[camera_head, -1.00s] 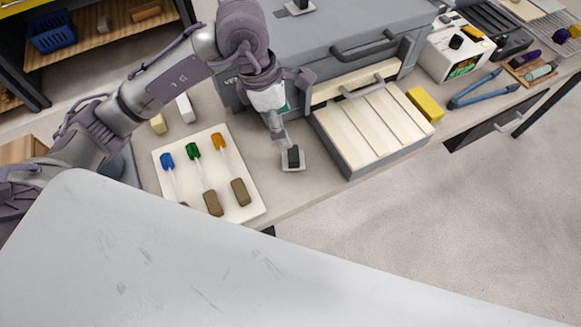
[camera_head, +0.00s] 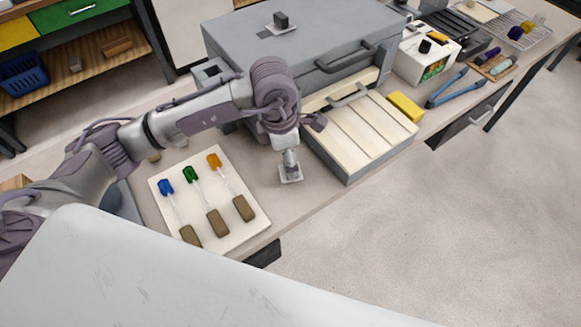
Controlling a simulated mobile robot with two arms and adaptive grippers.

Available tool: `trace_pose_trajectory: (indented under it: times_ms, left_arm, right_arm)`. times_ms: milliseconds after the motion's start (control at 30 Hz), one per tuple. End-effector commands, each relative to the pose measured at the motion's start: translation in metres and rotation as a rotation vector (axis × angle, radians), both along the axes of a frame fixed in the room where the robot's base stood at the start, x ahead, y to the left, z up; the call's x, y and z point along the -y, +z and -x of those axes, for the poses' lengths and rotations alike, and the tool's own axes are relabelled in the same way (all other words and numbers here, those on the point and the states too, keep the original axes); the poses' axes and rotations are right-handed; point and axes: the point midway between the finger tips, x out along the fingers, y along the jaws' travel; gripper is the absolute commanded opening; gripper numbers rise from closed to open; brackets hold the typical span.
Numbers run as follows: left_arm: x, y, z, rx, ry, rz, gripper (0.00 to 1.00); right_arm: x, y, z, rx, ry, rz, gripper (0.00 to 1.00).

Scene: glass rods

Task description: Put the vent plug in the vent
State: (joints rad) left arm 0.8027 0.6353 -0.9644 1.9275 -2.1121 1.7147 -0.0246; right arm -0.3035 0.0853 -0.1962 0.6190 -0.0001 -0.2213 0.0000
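A small pale square plate (camera_head: 291,177), which looks like the vent plug, lies on the table in front of the grey kiln-like box (camera_head: 300,38). My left gripper (camera_head: 289,158) points down right over it, and its fingers hide the plug's dark grip. I cannot tell whether the fingers are closed on it. A similar dark block on a pale plate (camera_head: 282,24) sits on top of the grey box. A small grey housing (camera_head: 211,72) with a dark recess is at the box's left side and may be the vent. My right gripper is not in view.
A white board (camera_head: 166,212) with several coloured-tip glass rods lies left of my gripper. A drawer-like tray with pale slats (camera_head: 362,130) stands close on its right. A yellow block (camera_head: 405,106) and blue tongs (camera_head: 447,88) lie further right. Bare tabletop is in front.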

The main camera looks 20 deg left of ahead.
Motion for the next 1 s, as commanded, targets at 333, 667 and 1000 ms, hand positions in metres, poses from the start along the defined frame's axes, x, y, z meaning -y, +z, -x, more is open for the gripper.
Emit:
trace_pose_trajectory:
  times_ms: [333,667,1000]
  left_arm:
    - [0.003,-0.043,-0.003,-0.002,0.0,0.0,0.83]
    - [0.003,-0.046,-0.003,0.0,-0.001,0.0,0.68]
    - [0.003,-0.045,-0.003,0.0,-0.001,0.0,0.13]
  right_arm:
    - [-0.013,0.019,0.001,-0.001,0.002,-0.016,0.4]
    - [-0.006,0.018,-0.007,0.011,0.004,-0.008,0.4]
    - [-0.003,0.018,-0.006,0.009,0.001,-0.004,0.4]
